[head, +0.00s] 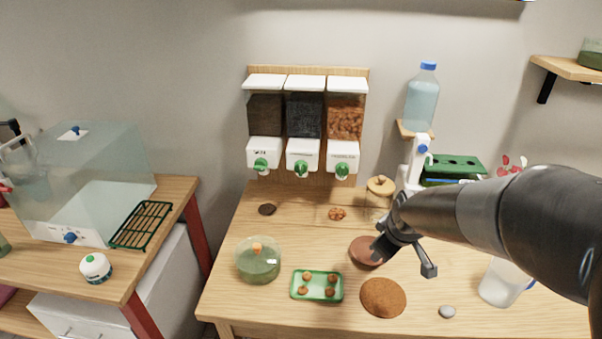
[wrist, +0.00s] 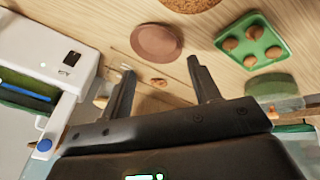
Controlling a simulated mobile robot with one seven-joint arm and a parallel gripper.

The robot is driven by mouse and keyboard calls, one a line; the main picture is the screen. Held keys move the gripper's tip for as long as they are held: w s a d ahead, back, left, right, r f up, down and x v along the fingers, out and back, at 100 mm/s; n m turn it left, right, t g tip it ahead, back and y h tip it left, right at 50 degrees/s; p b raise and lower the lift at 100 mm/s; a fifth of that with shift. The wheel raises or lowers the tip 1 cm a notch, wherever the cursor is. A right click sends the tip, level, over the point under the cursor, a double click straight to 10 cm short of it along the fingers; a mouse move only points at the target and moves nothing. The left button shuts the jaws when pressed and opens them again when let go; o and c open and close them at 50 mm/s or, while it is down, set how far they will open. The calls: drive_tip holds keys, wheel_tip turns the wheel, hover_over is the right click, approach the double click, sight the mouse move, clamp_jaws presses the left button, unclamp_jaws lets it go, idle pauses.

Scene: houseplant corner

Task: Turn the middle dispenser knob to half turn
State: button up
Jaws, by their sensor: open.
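The wall dispenser has three bins side by side, each with a white base and a green knob. The middle dispenser (head: 304,116) holds dark grain, and its green knob (head: 301,169) is on the front of its white base. The knob's exact angle is too small to tell. My gripper (head: 405,259) is over the table, to the right of and below the dispensers, well apart from the knob. In the wrist view my gripper (wrist: 160,67) is open with nothing between its fingers. The dispensers cannot be made out in the wrist view.
Below the dispensers the table holds a glass bowl (head: 259,263), a green tray (head: 317,299) of brown pieces, a reddish-brown saucer (head: 363,250) and a brown disc (head: 383,311). A lidded jar (head: 379,203) and a bottle (head: 421,105) stand right of the dispensers.

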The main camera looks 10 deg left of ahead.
drive_tip(key=w+f+n+t+h, duration=0.1)
drive_tip(key=w+f+n, duration=0.1)
drive_tip(key=n, duration=0.1)
drive_tip(key=w+a+f+n+h, duration=0.1)
drive_tip(key=w+f+n, duration=0.2)
drive_tip(key=shift+w+a+t, duration=0.2)
drive_tip(key=shift+w+t, duration=0.15)
drive_tip(key=shift+t, duration=0.05)
drive_tip(key=w+a+r+n+t, duration=0.3)
drive_tip(key=a+r+n+t, duration=0.1)
drive_tip(key=a+r+n, duration=0.15)
drive_tip(key=w+a+r+n+t, duration=0.3)
drive_tip(key=a+r+n, duration=0.2)
drive_tip(key=r+n, duration=0.15)
drive_tip(key=s+a+r+n+t+y, duration=0.35)
drive_tip(key=a+r+n, duration=0.35)
drive_tip(key=a+r, duration=0.25)
approach(301, 171)
drive_tip(key=shift+t+h, duration=0.25)
drive_tip(key=shift+h, duration=0.2)
drive_tip(key=w, duration=0.6)
drive_tip(key=w+a, duration=0.1)
drive_tip(key=w, duration=0.2)
drive_tip(key=shift+f, duration=0.1)
drive_tip(key=shift+c, duration=0.6)
drive_tip(key=c, duration=0.9)
drive_tip(key=shift+o, duration=0.2)
